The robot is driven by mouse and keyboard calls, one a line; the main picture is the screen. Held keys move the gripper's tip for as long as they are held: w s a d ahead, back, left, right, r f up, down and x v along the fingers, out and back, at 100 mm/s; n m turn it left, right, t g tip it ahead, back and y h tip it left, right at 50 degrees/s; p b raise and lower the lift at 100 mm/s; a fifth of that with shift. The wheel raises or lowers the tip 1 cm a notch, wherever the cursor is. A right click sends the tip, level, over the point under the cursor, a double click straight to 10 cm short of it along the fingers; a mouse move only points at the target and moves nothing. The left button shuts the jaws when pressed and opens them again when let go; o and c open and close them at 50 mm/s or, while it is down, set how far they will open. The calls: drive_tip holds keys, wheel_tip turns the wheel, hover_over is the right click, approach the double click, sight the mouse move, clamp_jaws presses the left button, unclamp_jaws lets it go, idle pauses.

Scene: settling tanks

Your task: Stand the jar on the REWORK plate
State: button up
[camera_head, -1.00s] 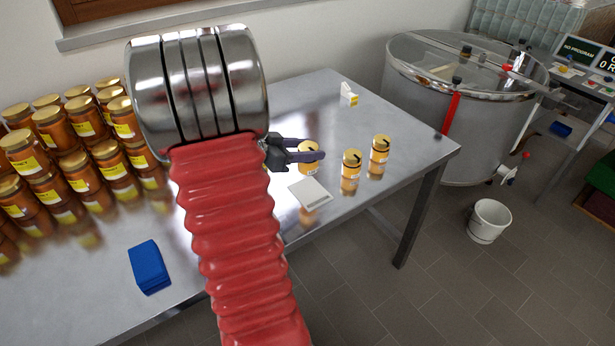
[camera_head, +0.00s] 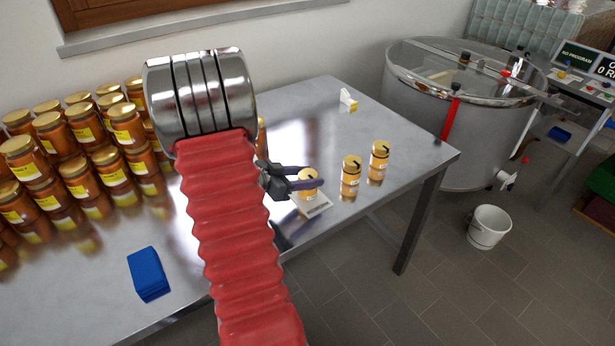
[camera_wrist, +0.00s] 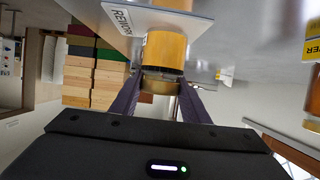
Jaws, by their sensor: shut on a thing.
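The jar (camera_head: 308,191) is a small amber jar with a gold lid, held upright between the dark fingers of my gripper (camera_head: 303,178). In the wrist view the fingers (camera_wrist: 158,100) are shut around the lid end of the jar (camera_wrist: 165,50). The REWORK plate (camera_head: 321,209) is a flat pale plate on the steel table, right under or just behind the jar. In the wrist view the plate (camera_wrist: 122,18) shows the start of its lettering, and the jar covers part of it. I cannot tell if the jar's base touches the plate.
Two similar jars (camera_head: 351,178) (camera_head: 379,162) stand to the right of the plate. Stacked honey jars (camera_head: 80,160) fill the table's left. A blue block (camera_head: 149,273) lies at the front, and a small white and yellow item (camera_head: 348,101) stands at the back.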

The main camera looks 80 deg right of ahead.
drive_tip(key=shift+f, duration=0.15)
drive_tip(key=o, duration=1.4)
drive_tip(key=shift+c, duration=0.2)
drive_tip(key=v, duration=1.2)
drive_tip(key=shift+w, duration=0.1)
